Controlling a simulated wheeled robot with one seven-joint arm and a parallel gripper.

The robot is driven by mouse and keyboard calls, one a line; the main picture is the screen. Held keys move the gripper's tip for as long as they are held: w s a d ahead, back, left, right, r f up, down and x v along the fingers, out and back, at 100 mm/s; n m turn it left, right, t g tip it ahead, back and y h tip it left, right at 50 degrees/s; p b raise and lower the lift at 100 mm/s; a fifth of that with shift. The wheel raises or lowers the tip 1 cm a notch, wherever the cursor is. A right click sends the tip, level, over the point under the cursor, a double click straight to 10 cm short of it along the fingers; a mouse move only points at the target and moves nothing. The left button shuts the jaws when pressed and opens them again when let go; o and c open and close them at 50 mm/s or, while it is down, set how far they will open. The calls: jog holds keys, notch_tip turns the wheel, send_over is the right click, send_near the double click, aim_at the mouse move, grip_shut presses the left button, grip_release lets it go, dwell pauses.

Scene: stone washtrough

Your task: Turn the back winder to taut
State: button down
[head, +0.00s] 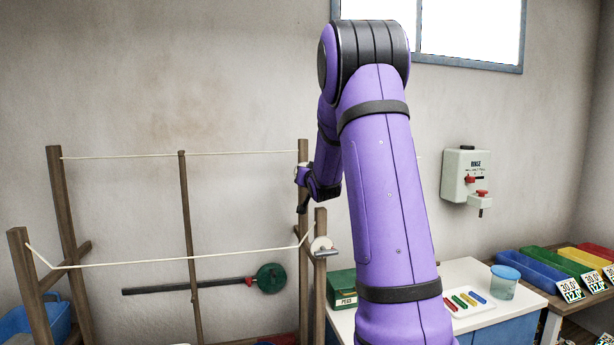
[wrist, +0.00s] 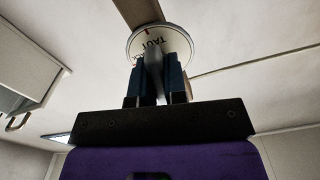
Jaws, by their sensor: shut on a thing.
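The back winder is a round pale dial (wrist: 178,42) with the word TAUT on its face, seen upside down in the wrist view. It sits on a wooden post (head: 303,150), at the right end of the back line (head: 120,156). My gripper (wrist: 157,72) is shut on the winder's grey handle (wrist: 153,62), with one dark finger on each side. In the head view my gripper (head: 303,182) is small and largely covers the winder. The back line runs nearly straight between its posts. The dial's pointer position is not clear.
The front winder (head: 321,244) stands nearer on its own post, and the front line (head: 170,260) sags. A middle pole (head: 186,220) stands between the posts. A green box (head: 342,288) and white table (head: 470,270) are below my arm.

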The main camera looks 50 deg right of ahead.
jog(key=n, duration=0.4)
jog(key=shift+f+n, duration=0.1)
jog(key=shift+n, duration=0.2)
jog(key=n, duration=0.5)
jog(key=shift+n, duration=0.3)
jog(key=n, duration=1.4)
jog(key=shift+n, duration=0.3)
jog(key=n, duration=0.9)
jog(key=shift+n, duration=2.3)
